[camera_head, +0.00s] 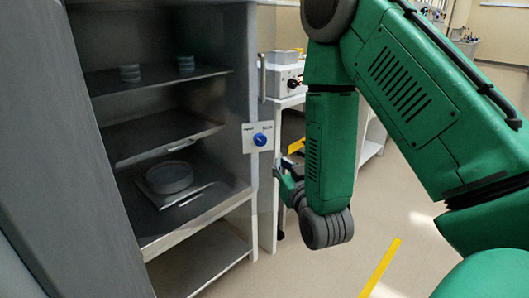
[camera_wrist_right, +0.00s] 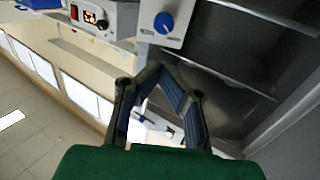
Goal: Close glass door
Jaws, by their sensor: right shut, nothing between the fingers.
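A grey cabinet (camera_head: 252,60) stands open at the left of the head view, its shelves in plain sight. A narrow pale upright panel (camera_head: 267,215) stands at its right front edge; it may be the glass door seen nearly edge-on, but I cannot tell for sure. A blue knob (camera_head: 260,139) on a white plate is at that edge, and shows at the top of the right wrist view (camera_wrist_right: 164,22). My right gripper (camera_head: 279,176) is shut and empty, low beside the cabinet's right edge; in the wrist view its fingers (camera_wrist_right: 152,75) are before the cabinet. Contact is unclear. My left gripper is out of view.
Round dishes (camera_head: 170,177) stand on the shelves. A white instrument (camera_head: 285,78) is on a bench behind the cabinet's right edge. The floor (camera_head: 375,215) to the right is open, with a yellow strip (camera_head: 381,267) on it.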

